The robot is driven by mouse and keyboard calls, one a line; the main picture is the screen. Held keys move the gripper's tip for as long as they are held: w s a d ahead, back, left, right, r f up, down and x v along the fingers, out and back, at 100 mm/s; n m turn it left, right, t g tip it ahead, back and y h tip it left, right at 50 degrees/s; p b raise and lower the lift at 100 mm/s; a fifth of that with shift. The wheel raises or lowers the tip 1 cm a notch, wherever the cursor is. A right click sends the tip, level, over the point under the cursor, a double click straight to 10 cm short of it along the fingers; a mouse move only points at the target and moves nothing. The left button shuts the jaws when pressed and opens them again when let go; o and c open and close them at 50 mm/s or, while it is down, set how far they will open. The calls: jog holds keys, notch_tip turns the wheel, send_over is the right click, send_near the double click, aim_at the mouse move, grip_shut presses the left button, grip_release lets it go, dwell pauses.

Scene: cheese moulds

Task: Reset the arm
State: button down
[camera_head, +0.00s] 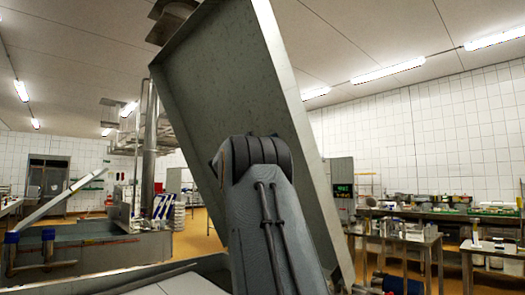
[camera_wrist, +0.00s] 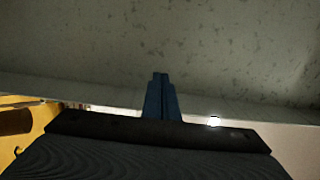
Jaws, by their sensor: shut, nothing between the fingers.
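My gripper (camera_wrist: 160,76) shows in the wrist view, its two blue fingers pressed together with nothing between them. It points at a mottled grey surface (camera_wrist: 230,50) with a pale edge strip below it. I cannot tell how far the fingertips are from that surface. In the head view my arm rises at the centre in front of a large tilted grey metal lid (camera_head: 225,75). The gripper itself is hidden in the head view.
The raised lid stands close to my arm, and a metal vat rim (camera_head: 120,281) lies low in front. A vat (camera_head: 85,250) stands at left. Work tables with tools (camera_head: 400,235) stand at right. Yellow floor (camera_head: 195,235) shows between them.

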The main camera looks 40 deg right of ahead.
jog(key=shift+b+v, duration=0.45)
jog(key=shift+v, duration=1.8)
